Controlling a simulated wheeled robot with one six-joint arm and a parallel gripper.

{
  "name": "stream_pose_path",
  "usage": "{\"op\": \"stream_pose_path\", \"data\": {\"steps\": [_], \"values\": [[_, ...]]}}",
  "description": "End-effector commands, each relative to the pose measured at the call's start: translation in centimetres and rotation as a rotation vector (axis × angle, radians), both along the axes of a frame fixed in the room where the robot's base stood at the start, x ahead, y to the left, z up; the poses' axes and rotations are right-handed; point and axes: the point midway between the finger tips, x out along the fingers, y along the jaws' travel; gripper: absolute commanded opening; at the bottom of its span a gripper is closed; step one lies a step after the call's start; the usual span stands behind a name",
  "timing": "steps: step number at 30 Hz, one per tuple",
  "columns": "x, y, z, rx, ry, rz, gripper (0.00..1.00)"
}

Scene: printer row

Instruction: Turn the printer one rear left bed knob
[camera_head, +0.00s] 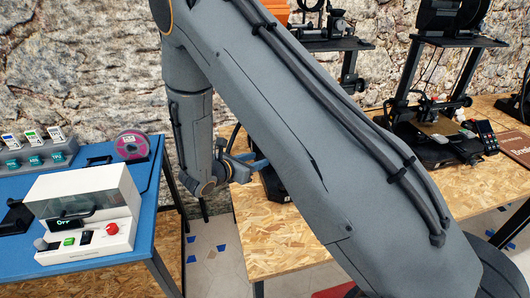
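A black printer (345,45) stands on the wooden table behind my arm. My arm hides most of it, and a dark part low at its left (273,187) shows past the arm's edge. A second black printer (440,125) stands further right, its bed in view. Which one is printer one, I cannot tell. No rear left bed knob can be made out. My gripper (258,163) is at the end of the lowered arm, pointing right at the left side of the nearer printer. Its fingers are small and partly hidden, so their opening and any contact are unclear.
A blue table (140,180) at the left holds a white machine with a clear cover (85,205), a pink spool (132,145) and a grey rack (35,152). The wooden table (275,240) is bare in front of the nearer printer. A stone wall (90,70) stands behind.

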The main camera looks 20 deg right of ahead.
Motion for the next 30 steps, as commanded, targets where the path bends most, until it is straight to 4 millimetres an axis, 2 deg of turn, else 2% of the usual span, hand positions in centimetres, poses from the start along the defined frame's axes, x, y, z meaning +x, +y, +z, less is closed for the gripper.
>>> {"op": "stream_pose_path", "data": {"steps": [3, 10, 23, 28, 30], "values": [[1.0, -1.8, -0.7, -0.001, 0.002, -0.008, 0.37], [2.8, -4.0, -1.9, 0.001, 0.002, -0.006, 0.37], [3.5, -4.6, -2.4, 0.001, 0.000, -0.002, 0.37], [3.5, -4.6, -2.4, 0.001, 0.000, -0.002, 0.10], [3.5, -4.6, -2.4, 0.001, 0.000, -0.002, 0.07]]}}
